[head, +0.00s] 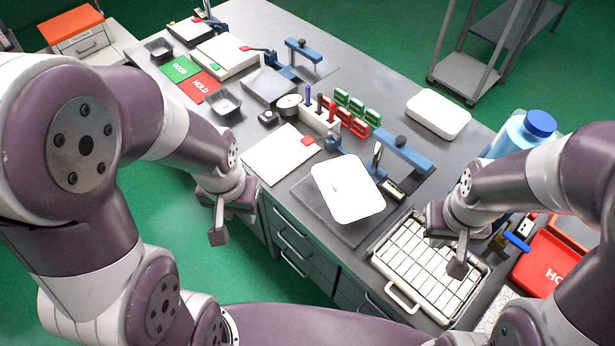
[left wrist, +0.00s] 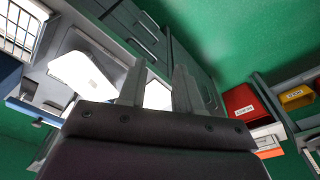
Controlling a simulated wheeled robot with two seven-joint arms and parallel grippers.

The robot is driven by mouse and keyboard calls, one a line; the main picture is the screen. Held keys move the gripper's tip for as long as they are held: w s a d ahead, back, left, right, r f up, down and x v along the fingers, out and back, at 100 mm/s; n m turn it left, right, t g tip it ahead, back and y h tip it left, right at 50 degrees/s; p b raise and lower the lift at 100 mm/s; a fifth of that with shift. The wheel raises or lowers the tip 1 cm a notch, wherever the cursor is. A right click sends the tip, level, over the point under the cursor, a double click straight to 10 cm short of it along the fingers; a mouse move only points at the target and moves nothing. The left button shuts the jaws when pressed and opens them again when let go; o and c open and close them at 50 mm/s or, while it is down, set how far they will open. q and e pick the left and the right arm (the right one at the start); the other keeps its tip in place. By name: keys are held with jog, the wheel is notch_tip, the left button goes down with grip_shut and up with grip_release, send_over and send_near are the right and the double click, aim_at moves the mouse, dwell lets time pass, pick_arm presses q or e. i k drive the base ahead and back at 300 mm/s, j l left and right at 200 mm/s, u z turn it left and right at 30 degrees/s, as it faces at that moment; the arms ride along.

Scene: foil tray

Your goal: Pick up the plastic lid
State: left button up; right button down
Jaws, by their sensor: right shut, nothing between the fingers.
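A white, flat, rounded-corner piece that looks like the plastic lid (head: 347,190) lies on a dark grey plate (head: 312,212) near the table's front edge. It also shows in the left wrist view (left wrist: 82,72), left of the fingers. My left gripper (head: 218,226) is left of the lid, off the front edge of the table, apart from it. Its two fingers stand apart with nothing held between them in the left wrist view (left wrist: 158,88). My right gripper (head: 458,264) is shut and empty over the wire-grid tray, right of the lid.
A wire-grid tray (head: 404,292) stands right of the lid. A blue clamp fixture (head: 405,150) is close behind it. A white board (head: 272,160) lies to its left, a white rounded box (head: 438,115) farther back. A blue-capped bottle (head: 540,124) and red bin (head: 545,262) are at right.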

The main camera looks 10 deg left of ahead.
aim_at(351, 194)
jog(key=i+j+z, duration=0.1)
jog(key=z, duration=0.35)
jog(key=j+z, duration=0.1)
jog(key=z, duration=0.3)
jog(key=i+j+z, duration=0.1)
jog(key=z, duration=0.35)
jog(key=j+z, duration=0.2)
jog(key=z, duration=0.2)
